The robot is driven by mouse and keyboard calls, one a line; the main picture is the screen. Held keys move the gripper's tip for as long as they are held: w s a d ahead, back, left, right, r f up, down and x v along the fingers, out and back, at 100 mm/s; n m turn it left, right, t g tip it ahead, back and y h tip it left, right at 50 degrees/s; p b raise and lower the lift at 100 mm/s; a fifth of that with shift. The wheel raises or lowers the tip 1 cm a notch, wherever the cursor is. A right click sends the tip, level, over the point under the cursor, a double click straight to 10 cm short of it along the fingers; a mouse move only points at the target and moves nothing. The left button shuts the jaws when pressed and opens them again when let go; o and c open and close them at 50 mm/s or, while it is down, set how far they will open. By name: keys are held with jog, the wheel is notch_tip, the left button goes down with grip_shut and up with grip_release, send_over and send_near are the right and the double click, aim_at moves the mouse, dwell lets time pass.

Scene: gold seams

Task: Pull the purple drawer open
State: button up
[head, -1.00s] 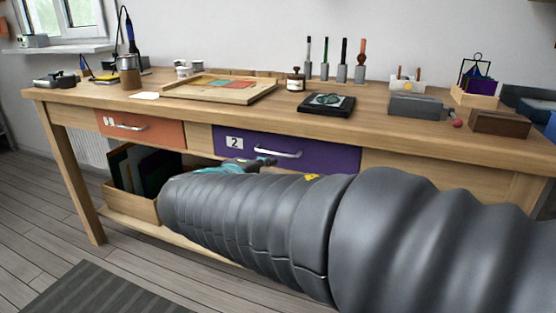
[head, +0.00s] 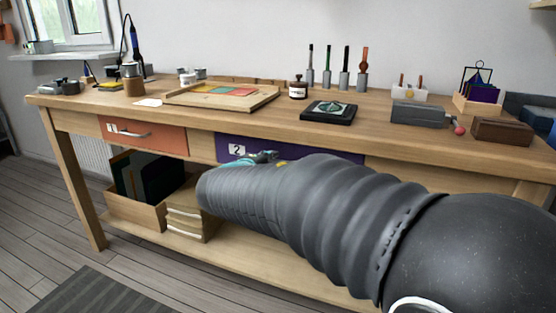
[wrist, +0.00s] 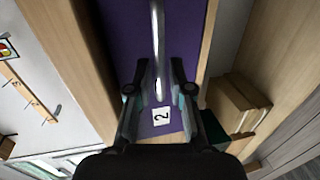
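The purple drawer (head: 225,147) with a white "2" label is set in the front of the workbench. Its front looks flush with the bench, and the arm covers much of it in the head view. In the wrist view the purple front (wrist: 120,30) fills the middle, and the handle (wrist: 157,35) runs down from the top edge to between the fingers. My gripper (wrist: 159,75) is open, one finger on each side of the handle's near end, with gaps visible. In the head view only a bit of my gripper (head: 262,157) shows.
An orange drawer (head: 165,138) is to the left. The benchtop above holds a black case (head: 328,112), a wooden tray (head: 260,98) and tools.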

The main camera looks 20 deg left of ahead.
jog(key=shift+x, duration=0.75)
jog(key=shift+c, duration=0.2)
grip_shut()
